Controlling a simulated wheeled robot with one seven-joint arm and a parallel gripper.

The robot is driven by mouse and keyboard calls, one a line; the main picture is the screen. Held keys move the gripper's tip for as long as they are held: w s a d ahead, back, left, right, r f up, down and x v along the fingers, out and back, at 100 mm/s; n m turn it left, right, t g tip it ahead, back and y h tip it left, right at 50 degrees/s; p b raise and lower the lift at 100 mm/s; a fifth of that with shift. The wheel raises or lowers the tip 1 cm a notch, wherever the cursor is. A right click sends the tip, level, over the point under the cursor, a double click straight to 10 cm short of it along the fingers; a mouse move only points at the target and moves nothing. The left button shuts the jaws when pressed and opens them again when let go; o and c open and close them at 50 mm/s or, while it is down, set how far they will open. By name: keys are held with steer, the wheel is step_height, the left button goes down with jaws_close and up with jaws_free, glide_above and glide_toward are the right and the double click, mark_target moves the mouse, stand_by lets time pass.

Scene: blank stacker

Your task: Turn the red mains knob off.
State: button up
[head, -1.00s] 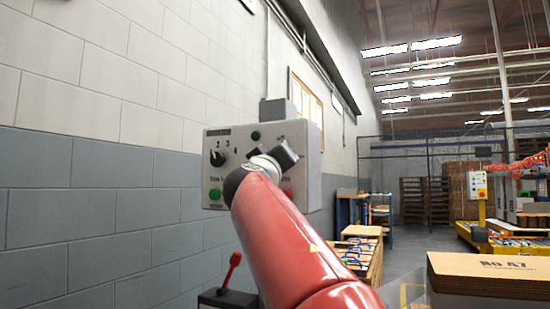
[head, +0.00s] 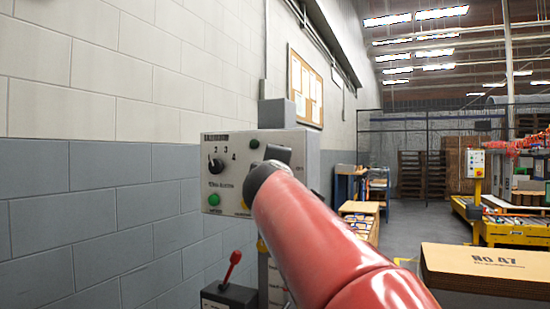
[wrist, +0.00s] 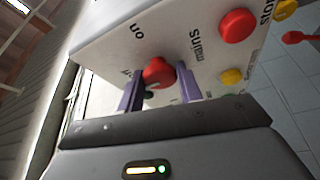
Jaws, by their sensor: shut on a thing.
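The red mains knob (wrist: 158,72) shows in the wrist view on the pale panel of the control box (head: 230,180), with "on" printed on one side and "mains" on the other. My gripper (wrist: 160,84) has its two purple-grey fingers on either side of the knob, shut on it. I cannot tell which way the knob points. In the head view my gripper (head: 277,153) is in front of the box's upper right, and my red arm hides the knob and the lower right of the panel.
The box face also carries a black selector knob (head: 215,165), a green button (head: 213,199), a large red button (wrist: 237,25) and a yellow button (wrist: 230,76). A red lever (head: 232,262) stands below the box. A cardboard box (head: 485,265) is at the right. A block wall runs along the left.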

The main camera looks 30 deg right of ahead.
steer(key=shift+n, duration=0.3)
steer(key=o, duration=1)
steer(key=b+v, duration=0.1)
steer(key=v, duration=0.6)
steer(key=shift+s+a, duration=0.2)
steer(key=shift+s, duration=0.1)
